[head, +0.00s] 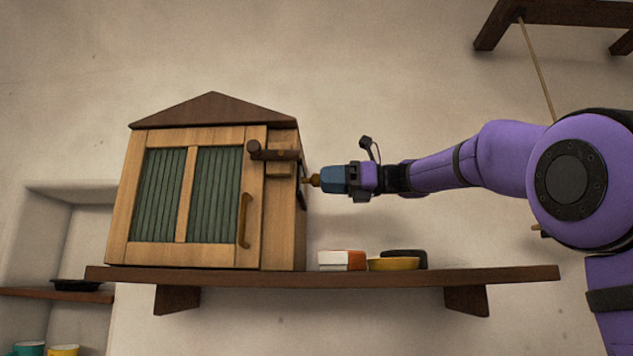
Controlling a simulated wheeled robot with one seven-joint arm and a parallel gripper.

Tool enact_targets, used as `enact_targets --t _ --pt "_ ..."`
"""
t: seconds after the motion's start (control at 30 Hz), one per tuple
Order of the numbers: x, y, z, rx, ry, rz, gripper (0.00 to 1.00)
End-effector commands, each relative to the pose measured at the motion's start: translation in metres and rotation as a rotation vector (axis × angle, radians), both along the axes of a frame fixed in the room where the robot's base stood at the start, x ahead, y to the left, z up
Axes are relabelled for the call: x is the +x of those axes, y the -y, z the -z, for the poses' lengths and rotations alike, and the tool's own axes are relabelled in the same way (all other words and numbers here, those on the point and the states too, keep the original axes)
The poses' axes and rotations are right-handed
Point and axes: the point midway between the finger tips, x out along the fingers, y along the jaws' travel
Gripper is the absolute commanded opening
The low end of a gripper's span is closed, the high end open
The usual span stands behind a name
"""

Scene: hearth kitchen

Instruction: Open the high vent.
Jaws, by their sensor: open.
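A gabled wooden cabinet (252,190) stands on a wall shelf, with a green slatted door (217,195) closed at its front. On its right side is a dark, narrow panel or opening (301,200), seen nearly edge-on; I cannot tell whether this is the vent or how far it is open. A small brass-brown knob (313,181) sticks out there. My gripper (324,180) is open and level, its blue fingers pointing left right at the knob. I cannot tell whether the fingers touch it or stand around it.
A dark peg or latch (272,152) juts out at the door's upper right, above a curved handle (243,220). A white-and-orange box (341,260) and a yellow dish (393,264) sit on the shelf (420,276) below my gripper. A thin rod or cord (536,65) hangs behind my arm.

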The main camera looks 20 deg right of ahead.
Motion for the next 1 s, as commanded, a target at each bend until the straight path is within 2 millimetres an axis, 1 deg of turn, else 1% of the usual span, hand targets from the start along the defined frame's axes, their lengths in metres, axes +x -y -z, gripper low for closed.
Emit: enact_targets --t 0.03,0.2,0.37,0.6,0.67,0.7,0.77,0.8,0.83,0.87,1.0 --pt "0.003 -0.007 0.0 0.0 0.0 -0.002 0.57" --pt "0.009 -0.023 0.0 0.001 0.001 -0.002 0.57" --pt "0.012 -0.028 0.0 0.0 0.001 0.001 0.57" --pt "0.012 -0.029 0.0 0.0 0.001 0.001 0.57" --pt "0.012 -0.029 0.0 0.0 0.001 0.001 0.43" --pt "0.012 -0.028 0.0 0.0 0.0 0.001 0.34" --pt "0.012 -0.028 0.0 0.0 0.001 0.001 0.2" --pt "0.012 -0.028 0.0 0.0 0.0 0.001 0.11" --pt "0.012 -0.028 0.0 0.0 0.0 0.001 0.04" --pt "0.012 -0.028 0.0 0.0 0.0 0.001 0.0" --pt "0.014 -0.027 0.0 0.0 0.0 0.0 0.0"
